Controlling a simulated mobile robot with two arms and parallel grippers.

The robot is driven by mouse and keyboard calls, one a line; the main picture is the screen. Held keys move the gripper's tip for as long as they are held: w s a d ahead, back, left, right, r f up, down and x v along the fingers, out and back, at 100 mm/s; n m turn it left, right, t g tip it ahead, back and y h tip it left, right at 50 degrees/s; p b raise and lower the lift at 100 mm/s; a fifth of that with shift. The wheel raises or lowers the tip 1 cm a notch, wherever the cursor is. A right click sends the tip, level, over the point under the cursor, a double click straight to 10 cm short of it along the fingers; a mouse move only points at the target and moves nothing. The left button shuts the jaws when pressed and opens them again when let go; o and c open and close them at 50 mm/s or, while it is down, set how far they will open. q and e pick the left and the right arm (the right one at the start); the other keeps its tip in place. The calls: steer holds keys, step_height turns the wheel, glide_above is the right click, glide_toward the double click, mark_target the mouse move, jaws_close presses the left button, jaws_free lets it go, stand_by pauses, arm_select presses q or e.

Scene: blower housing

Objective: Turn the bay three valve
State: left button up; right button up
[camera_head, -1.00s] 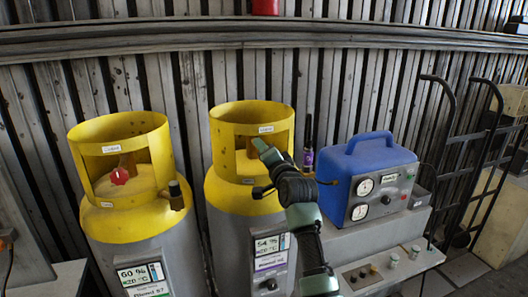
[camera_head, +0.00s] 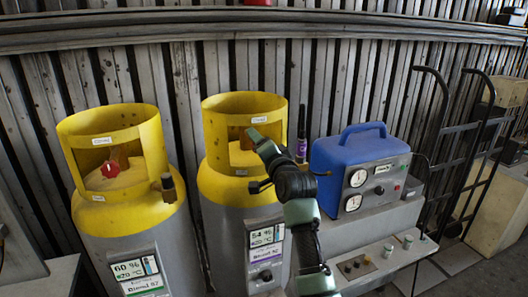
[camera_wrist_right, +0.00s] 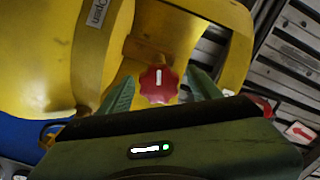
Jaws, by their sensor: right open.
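Two grey cylinders with yellow collars stand side by side in the head view: a left one (camera_head: 125,210) and a right one (camera_head: 225,190). The left one's red valve knob (camera_head: 110,168) shows through its collar opening. My right gripper (camera_head: 254,136) reaches into the opening of the right cylinder's collar, which hides that knob in the head view. In the right wrist view the red knob (camera_wrist_right: 158,86), with a white mark, lies between the open fingers of my right gripper (camera_wrist_right: 160,92). I cannot tell whether they touch it. No bay number is readable. My left gripper is not in view.
A blue case with gauges (camera_head: 362,165) stands on a grey bench right of the cylinders. A dark bottle with a purple label (camera_head: 301,140) stands behind my arm. A black hand truck (camera_head: 455,150) is at the right. A corrugated wall closes the back.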

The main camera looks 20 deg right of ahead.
steer(key=shift+s+d+b, duration=0.1)
steer(key=shift+s+b, duration=0.7)
steer(key=shift+s, duration=2)
steer(key=shift+f, duration=0.1)
